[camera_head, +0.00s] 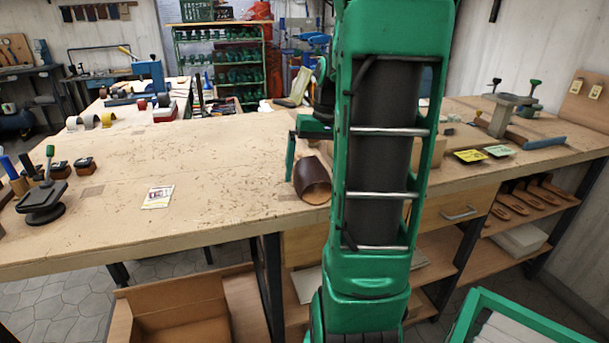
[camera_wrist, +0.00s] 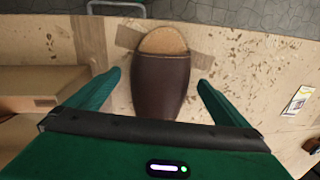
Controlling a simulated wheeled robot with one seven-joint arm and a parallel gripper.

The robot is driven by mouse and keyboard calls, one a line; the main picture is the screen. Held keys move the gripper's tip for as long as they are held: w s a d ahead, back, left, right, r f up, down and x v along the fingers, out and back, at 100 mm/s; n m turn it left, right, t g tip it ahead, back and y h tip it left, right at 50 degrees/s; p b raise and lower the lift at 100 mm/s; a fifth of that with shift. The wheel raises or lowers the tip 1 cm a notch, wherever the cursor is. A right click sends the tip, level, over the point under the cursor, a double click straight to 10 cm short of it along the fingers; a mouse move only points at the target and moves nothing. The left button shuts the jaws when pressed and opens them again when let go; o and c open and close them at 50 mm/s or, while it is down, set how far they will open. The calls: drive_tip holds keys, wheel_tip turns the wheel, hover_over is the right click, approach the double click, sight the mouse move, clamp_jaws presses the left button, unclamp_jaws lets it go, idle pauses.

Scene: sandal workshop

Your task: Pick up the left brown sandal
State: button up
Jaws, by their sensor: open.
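A dark brown sandal (camera_head: 313,183) lies on the workbench behind my arm, partly hidden by it in the head view. In the wrist view the brown sandal (camera_wrist: 160,85) shows from above, with a dark upper and a tan insole at its far end. My gripper (camera_wrist: 160,88) is open, with one green finger on each side of the sandal and a gap on both sides. One finger of my gripper (camera_head: 291,158) also shows beside the sandal in the head view. Only one sandal of this kind is clearly visible on the bench.
The workbench (camera_head: 235,150) is mostly clear to the left, with a small card (camera_head: 158,197) on it. A black clamp-like tool (camera_head: 43,200) stands at the left edge. A cardboard box (camera_wrist: 45,85) lies left of the gripper. An open carton (camera_head: 180,312) stands below the bench.

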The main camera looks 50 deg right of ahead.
drive_tip(key=shift+f, duration=0.25)
drive_tip(key=c, duration=1.5)
drive_tip(key=shift+r, duration=0.15)
